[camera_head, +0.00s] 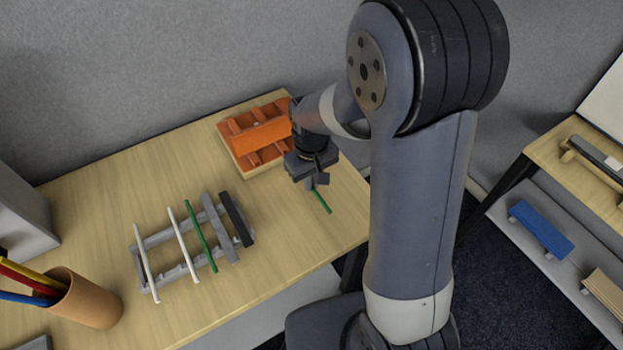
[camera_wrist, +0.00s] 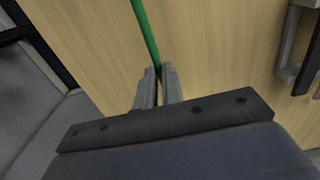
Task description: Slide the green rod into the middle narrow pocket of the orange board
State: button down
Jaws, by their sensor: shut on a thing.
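My gripper (camera_head: 311,182) is shut on a thin green rod (camera_head: 322,201) and holds it over the right part of the table, just in front of the orange board. In the wrist view the green rod (camera_wrist: 146,30) sticks out beyond my two fingers (camera_wrist: 158,85). The orange board (camera_head: 257,134) lies at the back of the table on a light wooden base. It has raised ribs and a tall middle bar; my arm hides its right end, and single pockets are hard to make out. A second green rod (camera_head: 200,236) lies across the grey rack.
The grey rack (camera_head: 160,238) at the middle left also carries white rods (camera_head: 182,244), a grey bar (camera_head: 220,229) and a black bar (camera_head: 236,218). A brown cup (camera_head: 85,300) with coloured sticks stands at the front left. The table between rack and board is clear.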

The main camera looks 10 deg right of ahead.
aim_at(287, 148)
jog(key=shift+w+a+p, duration=0.2)
jog(key=shift+w+a, duration=0.35)
jog(key=shift+w, duration=0.8)
jog(key=shift+w+a+p, duration=0.2)
jog(key=shift+w+a, duration=0.35)
jog(key=shift+w, duration=0.75)
jog(key=shift+w+a+p, duration=0.2)
jog(key=shift+w+a, duration=0.35)
jog(key=shift+w, duration=0.8)
jog(key=shift+w+a, duration=0.15)
jog(key=shift+w, duration=0.15)
jog(key=shift+w+a+p, duration=0.15)
jog(key=shift+w+a, duration=0.15)
jog(key=shift+w, duration=0.35)
jog(key=shift+w+a+p, duration=0.15)
jog(key=shift+w+a, duration=0.1)
jog(key=shift+w, duration=0.4)
jog(key=shift+s+d, duration=0.1)
jog(key=shift+s+d+b, duration=0.35)
jog(key=shift+s+d, duration=0.35)
jog(key=shift+s, duration=1)
jog(key=shift+s+d+b, duration=0.4)
jog(key=shift+s+d, duration=0.35)
jog(key=shift+s, duration=1)
jog(key=shift+s+d+b, duration=0.35)
jog(key=shift+s+d, duration=0.35)
jog(key=shift+s, duration=1)
